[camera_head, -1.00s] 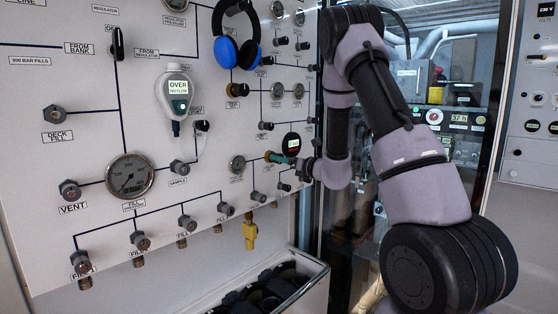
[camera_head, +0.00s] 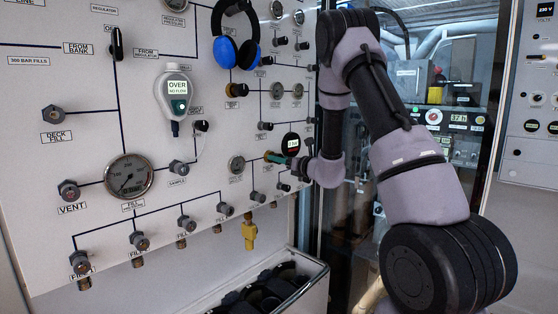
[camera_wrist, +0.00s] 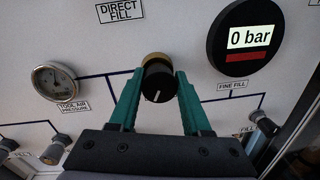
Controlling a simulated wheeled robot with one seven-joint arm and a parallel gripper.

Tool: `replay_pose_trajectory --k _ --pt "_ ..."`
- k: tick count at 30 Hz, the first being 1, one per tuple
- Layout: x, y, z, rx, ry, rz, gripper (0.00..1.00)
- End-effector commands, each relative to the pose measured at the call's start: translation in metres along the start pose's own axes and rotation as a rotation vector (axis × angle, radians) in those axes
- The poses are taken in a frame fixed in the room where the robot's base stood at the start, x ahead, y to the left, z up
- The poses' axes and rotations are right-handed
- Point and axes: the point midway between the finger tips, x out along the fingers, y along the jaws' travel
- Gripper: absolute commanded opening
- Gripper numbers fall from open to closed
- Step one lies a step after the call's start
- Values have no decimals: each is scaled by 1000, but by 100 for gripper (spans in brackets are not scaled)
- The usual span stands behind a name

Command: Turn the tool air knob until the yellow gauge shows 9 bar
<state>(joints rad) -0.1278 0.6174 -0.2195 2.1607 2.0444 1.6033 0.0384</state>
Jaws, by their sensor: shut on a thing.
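My gripper (camera_wrist: 157,95) has green fingers and is shut on a black knob (camera_wrist: 158,88) with a brass base and a white mark pointing down in the wrist view. The knob's own label is hidden. A line joins it to a white-faced dial (camera_wrist: 54,80) on its left, labelled "TOOL AIR PRESSURE"; its needle is too small to read surely. I see no clearly yellow gauge. In the head view, my gripper (camera_head: 272,157) reaches the panel from the right, between the dial (camera_head: 236,165) and a round black digital gauge (camera_head: 290,143).
The digital gauge (camera_wrist: 251,37) reads "0 bar" above a red strip. Other knobs sit close by at lower right (camera_wrist: 262,122) and lower left (camera_wrist: 54,153). Blue headphones (camera_head: 236,38) hang above on the panel. A yellow fitting (camera_head: 249,236) hangs below.

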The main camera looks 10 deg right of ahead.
Motion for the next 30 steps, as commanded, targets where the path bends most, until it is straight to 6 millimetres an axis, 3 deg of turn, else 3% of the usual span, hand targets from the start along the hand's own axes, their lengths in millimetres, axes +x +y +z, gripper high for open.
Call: replay_pose_trajectory --k 11,12,13,24,30 --pt "0 0 -1 -46 -2 1 0" --pt "0 0 -1 -46 -2 1 63" --pt "0 0 -1 -46 -2 1 75" --pt "-3 0 0 -45 -3 0 77" --pt "-30 -1 0 -43 -2 -3 77"
